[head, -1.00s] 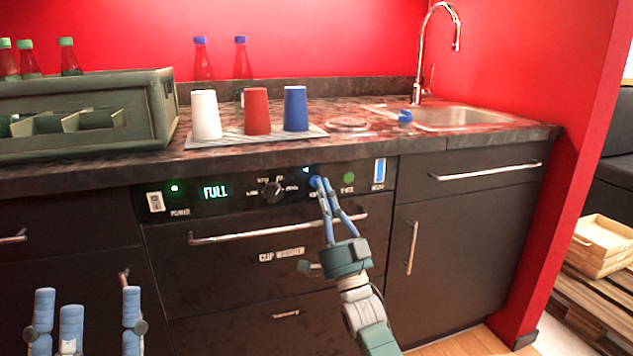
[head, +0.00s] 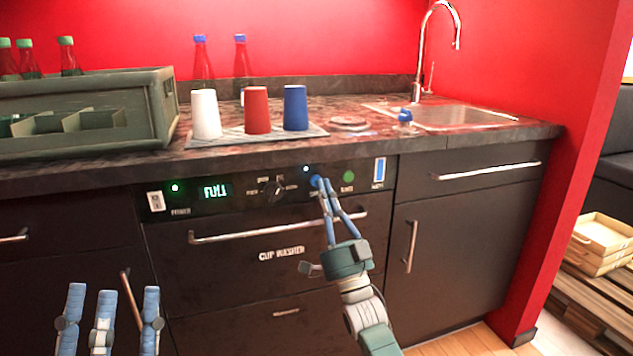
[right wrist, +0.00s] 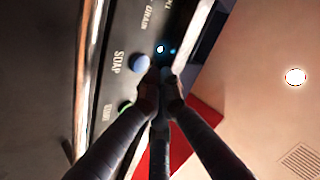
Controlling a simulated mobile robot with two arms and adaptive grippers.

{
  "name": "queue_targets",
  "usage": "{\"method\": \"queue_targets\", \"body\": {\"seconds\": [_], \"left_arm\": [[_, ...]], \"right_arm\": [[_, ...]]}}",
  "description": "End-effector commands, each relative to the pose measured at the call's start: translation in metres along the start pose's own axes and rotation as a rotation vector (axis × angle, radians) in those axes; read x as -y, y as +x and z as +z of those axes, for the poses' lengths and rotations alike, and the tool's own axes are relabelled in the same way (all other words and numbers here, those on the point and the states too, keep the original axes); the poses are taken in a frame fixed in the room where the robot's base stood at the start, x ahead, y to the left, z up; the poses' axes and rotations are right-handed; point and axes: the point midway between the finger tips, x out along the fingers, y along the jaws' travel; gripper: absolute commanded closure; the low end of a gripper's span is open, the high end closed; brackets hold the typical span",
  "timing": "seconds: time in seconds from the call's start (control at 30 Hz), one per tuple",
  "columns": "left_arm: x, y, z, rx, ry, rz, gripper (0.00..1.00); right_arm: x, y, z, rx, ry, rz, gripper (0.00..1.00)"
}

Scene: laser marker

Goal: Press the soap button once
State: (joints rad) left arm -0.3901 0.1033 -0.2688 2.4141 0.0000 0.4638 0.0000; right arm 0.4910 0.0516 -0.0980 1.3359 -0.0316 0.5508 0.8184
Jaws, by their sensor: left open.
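The soap button is a round blue button (right wrist: 140,63) beside the word SOAP in the right wrist view. It sits on the black control panel (head: 232,192) of the cup washer. My right gripper (head: 320,182) has its fingertips together at the blue button's place in the head view, partly covering it. In the right wrist view, the shut fingertips (right wrist: 161,76) are just beside the button; I cannot tell whether they touch it. My left gripper (head: 114,293) is open and empty at the lower left, away from the panel.
A green button (head: 348,177), a dark knob (head: 272,188) and a lit FULL display (head: 216,192) share the panel. A long drawer handle (head: 270,231) sticks out below it. Cups stand on the counter above, between a grey-green crate (head: 158,110) and a sink (head: 460,117).

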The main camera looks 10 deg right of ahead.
Motion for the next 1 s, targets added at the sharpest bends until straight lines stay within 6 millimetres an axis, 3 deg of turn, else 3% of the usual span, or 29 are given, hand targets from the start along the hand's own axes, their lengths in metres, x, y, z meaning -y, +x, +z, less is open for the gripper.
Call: {"method": "queue_targets", "body": {"seconds": [0.47, 1.0], "left_arm": [[0.006, -0.003, 0.051, 0.227, 0.013, -0.008, 0.45], [0.012, -0.021, 0.101, 0.469, 0.022, -0.019, 0.45]], "right_arm": [[0.006, -0.007, -0.006, 0.000, 0.000, 0.000, 1.00], [0.013, -0.016, -0.013, 0.000, 0.000, -0.001, 1.00]]}}
